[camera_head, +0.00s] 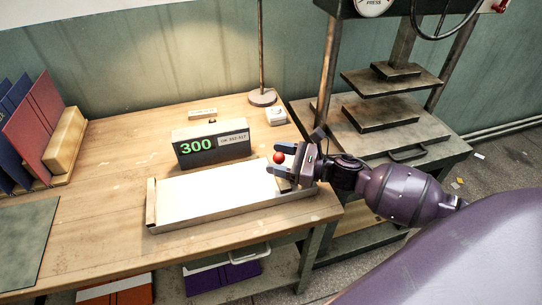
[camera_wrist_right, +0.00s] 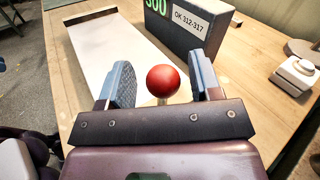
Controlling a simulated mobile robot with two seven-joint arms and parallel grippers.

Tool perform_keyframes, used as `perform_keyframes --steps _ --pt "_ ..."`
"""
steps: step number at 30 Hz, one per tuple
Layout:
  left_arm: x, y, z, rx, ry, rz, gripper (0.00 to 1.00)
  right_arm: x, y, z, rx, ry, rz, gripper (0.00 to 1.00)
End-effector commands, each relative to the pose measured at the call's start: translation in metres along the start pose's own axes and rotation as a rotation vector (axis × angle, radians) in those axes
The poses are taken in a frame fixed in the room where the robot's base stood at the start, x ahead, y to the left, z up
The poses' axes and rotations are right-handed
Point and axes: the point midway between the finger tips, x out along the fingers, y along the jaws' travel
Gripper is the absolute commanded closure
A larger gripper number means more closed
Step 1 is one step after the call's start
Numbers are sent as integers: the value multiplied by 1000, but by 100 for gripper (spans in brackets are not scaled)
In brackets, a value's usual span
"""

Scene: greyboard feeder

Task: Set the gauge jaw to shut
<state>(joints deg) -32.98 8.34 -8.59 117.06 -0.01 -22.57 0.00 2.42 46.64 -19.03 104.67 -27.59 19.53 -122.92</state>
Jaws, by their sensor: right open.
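The gauge (camera_head: 232,207) is a long low frame with a white sheet (camera_head: 215,193) lying in it. Its display box (camera_head: 212,143) stands behind it and reads 300 in green; the wrist view shows its label (camera_wrist_right: 190,20) as OK 312-317. A red ball knob (camera_head: 279,157) on a short pale stem is at the gauge's right end. My right gripper (camera_head: 275,160) is open, with one finger on each side of the knob. The wrist view shows the knob (camera_wrist_right: 163,80) between the fingers with gaps on both sides. The jaw itself is not clearly visible behind my gripper.
Folders (camera_head: 32,122) stand in a wooden rack at the left. A lamp stand (camera_head: 262,97) and a small white box (camera_head: 276,116) are behind the gauge. A press (camera_head: 380,113) stands at the right. The table's front left is clear apart from a green mat (camera_head: 22,240).

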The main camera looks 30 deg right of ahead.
Motion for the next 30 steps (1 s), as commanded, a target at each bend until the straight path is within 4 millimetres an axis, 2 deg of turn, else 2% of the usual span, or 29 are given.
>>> perform_keyframes --steps 6,15,21,30 --pt "0 0 1 1 -2 0 69 -39 1 -2 2 3 -1 42" --pt "0 0 2 2 -3 1 69 -77 0 -1 2 1 0 42" --pt "0 0 1 2 -2 1 69 -85 0 0 1 0 1 42" --pt "1 0 0 2 0 1 69 -86 0 0 1 0 1 42"
